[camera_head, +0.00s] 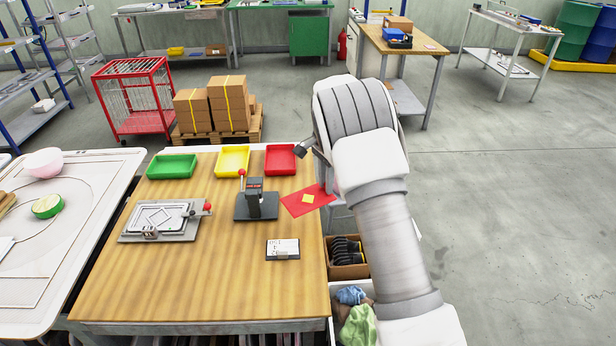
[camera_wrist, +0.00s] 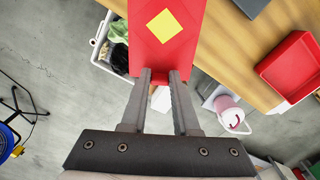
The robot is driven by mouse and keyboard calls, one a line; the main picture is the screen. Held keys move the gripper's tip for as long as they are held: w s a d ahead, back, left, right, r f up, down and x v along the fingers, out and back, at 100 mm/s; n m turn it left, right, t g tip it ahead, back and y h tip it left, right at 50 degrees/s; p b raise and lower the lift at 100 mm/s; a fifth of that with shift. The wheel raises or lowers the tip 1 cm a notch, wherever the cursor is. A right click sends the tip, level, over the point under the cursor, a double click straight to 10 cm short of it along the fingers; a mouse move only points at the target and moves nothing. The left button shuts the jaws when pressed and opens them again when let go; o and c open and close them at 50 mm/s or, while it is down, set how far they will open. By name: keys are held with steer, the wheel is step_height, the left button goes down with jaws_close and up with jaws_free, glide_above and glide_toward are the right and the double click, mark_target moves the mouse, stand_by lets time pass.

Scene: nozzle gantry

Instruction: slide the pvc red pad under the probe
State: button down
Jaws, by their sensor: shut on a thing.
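The red pad (camera_head: 294,205) with a yellow square on it shows in the head view at the right edge of the wooden table. The probe stand (camera_head: 255,200), dark with a red-knobbed lever, stands on the table just left of the pad; a gap separates them. My gripper (camera_wrist: 160,77) is shut on the near end of the red pad (camera_wrist: 163,52) in the wrist view, with the pad reaching out ahead of the fingers. In the head view my arm hides the fingers. The underside of the probe is too small to make out.
Green (camera_head: 172,166), yellow (camera_head: 232,159) and red (camera_head: 280,158) trays line the table's back. A metal fixture plate (camera_head: 161,222) lies left of the stand. A labelled card (camera_head: 283,249) lies in front. The table's front (camera_head: 190,290) is clear. Bins stand beside its right edge.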

mark_target(308, 189)
steer(key=shift+w+a+f+m+b, duration=0.4)
steer(key=shift+w+a+f+m, duration=0.35)
steer(key=shift+w+f+m, duration=0.35)
steer(key=shift+w+a+f+m+b, duration=0.35)
steer(key=shift+w+a+f+m, duration=0.45)
steer(key=shift+f+m, duration=0.55)
steer(key=shift+w+a+f+m+b, duration=0.4)
steer(key=shift+w+a+f+m, duration=0.3)
steer(key=shift+w+f+m, duration=0.5)
steer(key=shift+s+a+p, duration=0.2)
steer(key=shift+a+p, duration=0.3)
steer(key=shift+a, duration=3.15)
steer(key=shift+f+b, duration=0.35)
steer(key=shift+f, duration=0.1)
steer(key=c, duration=0.6)
jaws_free()
